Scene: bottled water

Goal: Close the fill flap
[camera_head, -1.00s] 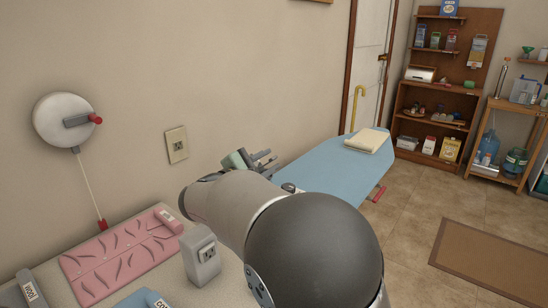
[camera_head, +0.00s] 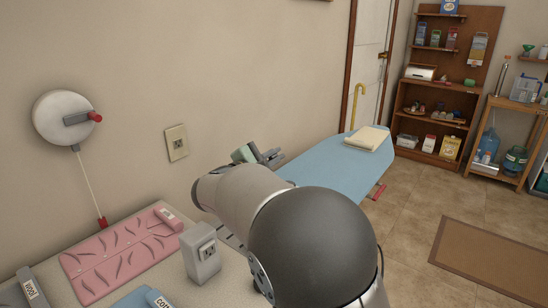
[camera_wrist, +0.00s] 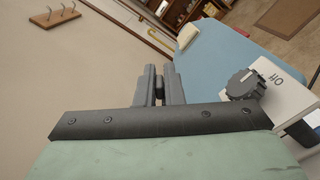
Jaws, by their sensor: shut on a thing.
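My gripper (camera_head: 270,157) reaches out beside the wall, over the near end of the blue ironing board (camera_head: 318,170). In the wrist view my gripper (camera_wrist: 158,82) has its two grey fingers close together on a small dark piece (camera_wrist: 158,92). I cannot tell whether this piece is part of the fill flap. A white panel (camera_wrist: 290,92) with a dark ridged knob (camera_wrist: 243,84) and dark lettering lies just right of the fingers. The flap's opening and hinge cannot be made out. My arm hides part of the area in the head view.
A folded cream cloth (camera_head: 368,138) lies on the board's far end. A grey outlet block (camera_head: 201,254) and a pink mat (camera_head: 120,252) are on the near counter. The wall with an outlet (camera_head: 176,142) is close on the left. Wall hooks (camera_wrist: 58,14) show in the wrist view.

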